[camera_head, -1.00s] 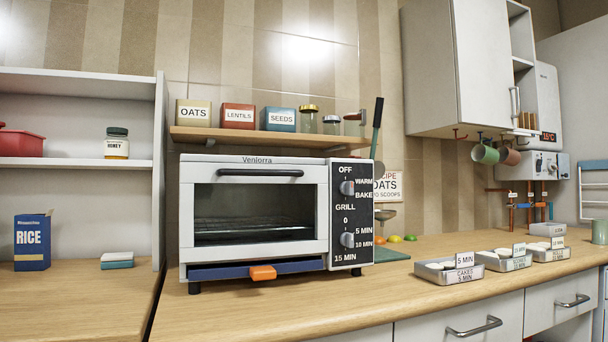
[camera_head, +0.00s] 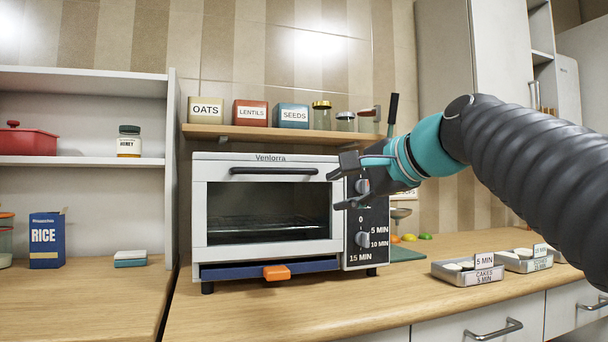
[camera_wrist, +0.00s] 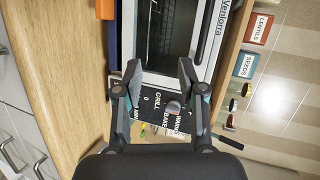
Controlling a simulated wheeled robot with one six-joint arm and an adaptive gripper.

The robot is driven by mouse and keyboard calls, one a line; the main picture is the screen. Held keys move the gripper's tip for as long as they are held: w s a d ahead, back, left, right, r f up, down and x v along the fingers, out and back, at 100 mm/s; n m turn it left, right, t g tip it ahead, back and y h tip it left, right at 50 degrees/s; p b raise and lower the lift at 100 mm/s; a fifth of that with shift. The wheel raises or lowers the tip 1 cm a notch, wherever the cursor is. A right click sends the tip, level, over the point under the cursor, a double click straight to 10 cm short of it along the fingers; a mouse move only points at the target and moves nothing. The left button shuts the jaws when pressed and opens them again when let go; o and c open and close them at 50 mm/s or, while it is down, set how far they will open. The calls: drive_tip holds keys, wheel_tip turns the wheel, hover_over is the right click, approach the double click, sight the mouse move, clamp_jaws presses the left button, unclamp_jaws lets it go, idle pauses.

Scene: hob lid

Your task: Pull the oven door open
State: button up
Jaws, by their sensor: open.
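The toaster oven (camera_head: 216,176) stands on the wooden counter, and its glass door is shut. A dark bar handle (camera_head: 274,171) runs along the top of the door. My gripper (camera_head: 338,189) is open and empty, in front of the oven's right side by the control panel (camera_head: 367,241). It is to the right of the handle and lower, apart from it. In the wrist view the gripper (camera_wrist: 160,74) spans the panel and the door's near edge, with the handle (camera_wrist: 210,33) beyond the fingers. The upper dial is partly hidden by my gripper in the head view.
An orange tab (camera_head: 277,272) sticks out below the door over the counter (camera_head: 250,312). A shelf (camera_head: 270,133) with boxes and jars hangs above the oven. Metal trays (camera_head: 468,272) stand at right. The counter in front of the oven is clear.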

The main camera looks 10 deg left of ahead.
drive_tip(key=y, duration=0.2)
approach(280, 171)
drive_tip(key=f+v, duration=0.1)
drive_tip(key=v, duration=0.2)
drive_tip(key=r, duration=0.1)
drive_tip(key=p+x, duration=0.1)
drive_tip(key=x, duration=1.3)
drive_tip(key=shift+p, duration=0.35)
clamp_jaws()
